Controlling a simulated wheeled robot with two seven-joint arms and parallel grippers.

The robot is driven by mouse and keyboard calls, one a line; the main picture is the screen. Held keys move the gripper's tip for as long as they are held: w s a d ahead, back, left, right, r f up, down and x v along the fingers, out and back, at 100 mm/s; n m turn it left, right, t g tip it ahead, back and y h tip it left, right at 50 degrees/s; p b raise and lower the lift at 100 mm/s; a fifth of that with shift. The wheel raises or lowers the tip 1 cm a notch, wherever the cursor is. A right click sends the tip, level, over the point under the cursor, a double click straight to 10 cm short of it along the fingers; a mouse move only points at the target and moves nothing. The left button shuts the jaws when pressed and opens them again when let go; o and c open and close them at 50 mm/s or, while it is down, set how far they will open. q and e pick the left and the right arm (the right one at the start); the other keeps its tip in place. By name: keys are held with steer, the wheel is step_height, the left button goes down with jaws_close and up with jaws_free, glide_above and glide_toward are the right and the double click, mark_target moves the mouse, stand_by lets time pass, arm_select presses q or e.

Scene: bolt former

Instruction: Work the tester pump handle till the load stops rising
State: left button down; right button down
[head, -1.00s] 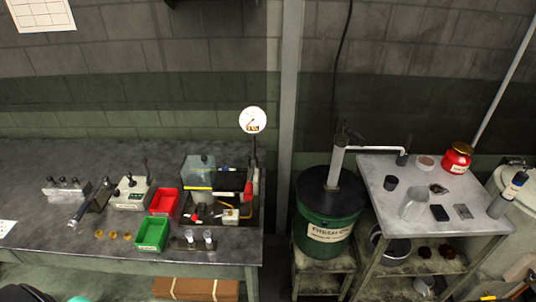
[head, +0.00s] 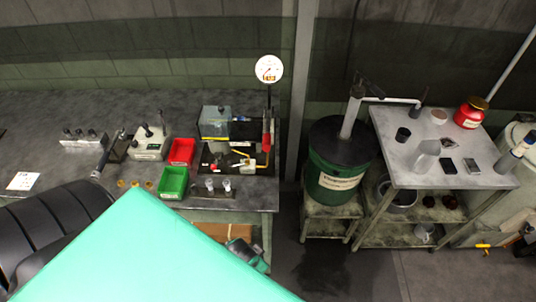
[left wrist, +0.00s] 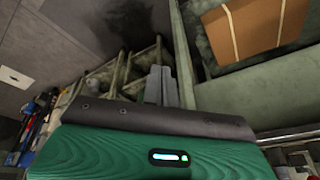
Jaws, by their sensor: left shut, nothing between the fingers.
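The tester (head: 238,163) sits at the bench's right end, with a round white dial gauge (head: 269,69) standing above it. The gauge's reading is too small to tell. A dark upright lever with a red part (head: 266,140) stands at the tester's right side and looks like the pump handle. My left gripper (left wrist: 161,75) is shut and empty in the left wrist view. In the head view it shows partly behind my green arm, low at the bench's front edge, apart from the handle. My right gripper is out of view.
Red (head: 182,151) and green (head: 173,182) bins stand left of the tester. A green drum (head: 335,180) and a metal-topped table (head: 460,135) stand to the right, across a floor gap. A brown box (left wrist: 255,28) lies under the bench. My arm covers the lower left.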

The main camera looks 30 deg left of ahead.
arm_select(q)
steer(key=w+d+r+m+t, duration=0.1)
steer(key=w+r+t, duration=0.3)
steer(key=w+r, duration=0.5)
steer(key=w+d+r+m+t+p, duration=0.1)
steer(key=w+r+t, duration=0.3)
steer(key=r, duration=1)
steer(key=w+d+r+m+t, duration=0.1)
steer(key=w+r+t, duration=0.5)
steer(key=r, duration=0.5)
steer(key=w+d+r+m+g+h, duration=0.3)
steer(key=d+r+m+g+h, duration=0.4)
steer(key=d+r+m+h, duration=0.9)
steer(key=m+g+y, duration=0.8)
steer(key=g+y, duration=0.3)
steer(key=y, duration=0.5)
glide_above(267, 139)
step_height(267, 139, down, 15)
step_height(267, 139, down, 7)
steer(key=b, duration=0.3)
steer(key=shift+s+r, duration=0.1)
steer(key=shift+r, duration=0.1)
